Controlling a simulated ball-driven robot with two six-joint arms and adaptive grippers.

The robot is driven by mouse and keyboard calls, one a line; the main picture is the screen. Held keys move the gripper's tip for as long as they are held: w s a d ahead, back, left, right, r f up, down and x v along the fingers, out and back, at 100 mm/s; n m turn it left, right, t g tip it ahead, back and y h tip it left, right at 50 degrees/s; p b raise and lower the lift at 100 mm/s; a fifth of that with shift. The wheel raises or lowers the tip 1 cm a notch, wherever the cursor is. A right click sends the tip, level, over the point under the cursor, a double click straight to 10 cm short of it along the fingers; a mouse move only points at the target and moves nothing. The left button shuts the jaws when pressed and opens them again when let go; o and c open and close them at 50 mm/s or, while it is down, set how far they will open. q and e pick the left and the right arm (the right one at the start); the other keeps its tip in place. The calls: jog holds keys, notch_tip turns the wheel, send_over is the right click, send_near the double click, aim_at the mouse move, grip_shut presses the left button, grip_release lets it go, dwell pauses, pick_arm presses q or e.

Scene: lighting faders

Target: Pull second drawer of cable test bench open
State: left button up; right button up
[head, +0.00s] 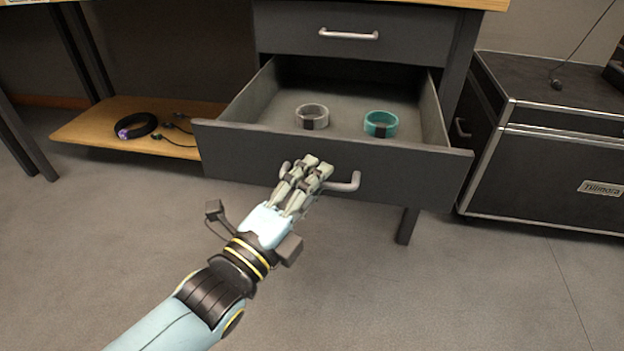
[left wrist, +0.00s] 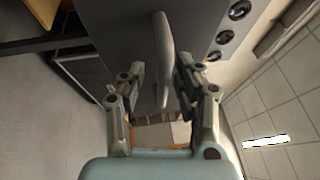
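The cable test bench has a dark grey second drawer (head: 330,165) that is pulled well out, so its inside shows. Its light bar handle (head: 347,184) is on the front panel. My left gripper (head: 312,168) is at this handle and hides its middle. In the left wrist view, the handle (left wrist: 164,50) runs between the two fingers of my left gripper (left wrist: 160,80). The fingers are apart, with a gap on both sides of the bar. My right gripper is in neither view.
A grey tape roll (head: 312,115) and a teal one (head: 381,124) lie in the drawer. The top drawer (head: 350,33) above is shut. A black case (head: 560,150) stands at right. A low wooden shelf (head: 100,125) holds cables at left. The floor in front is clear.

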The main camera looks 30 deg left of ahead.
pick_arm(q)
jog(key=shift+r, duration=0.1)
jog(key=s+a+f, duration=0.1)
jog(key=s+f, duration=0.1)
jog(key=s, duration=0.9)
jog(key=shift+s+a, duration=0.2)
jog(key=shift+s, duration=0.15)
